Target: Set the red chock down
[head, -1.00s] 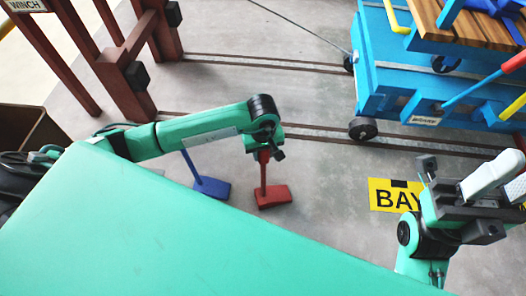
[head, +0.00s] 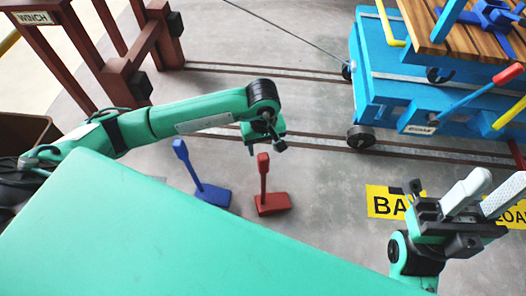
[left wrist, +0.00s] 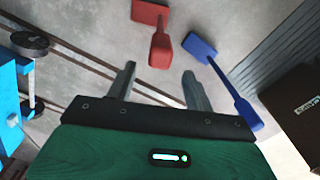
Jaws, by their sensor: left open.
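The red chock (head: 272,204) stands on the floor with its handle (head: 263,164) pointing up. My left gripper (head: 265,148) is open just above the handle top, with nothing between its fingers. In the left wrist view the two fingers (left wrist: 160,80) are spread apart. The red chock (left wrist: 151,14) shows there beyond the fingertips, clear of them. My right gripper (head: 486,192) is at the right, far from the chock. Its pale fingers stand apart with nothing seen between them.
A blue chock (head: 213,194) stands on the floor just left of the red one; it also shows in the left wrist view (left wrist: 200,46). A blue wheeled cart (head: 385,90) stands on rails at the upper right. The brown winch frame (head: 125,75) is at the upper left.

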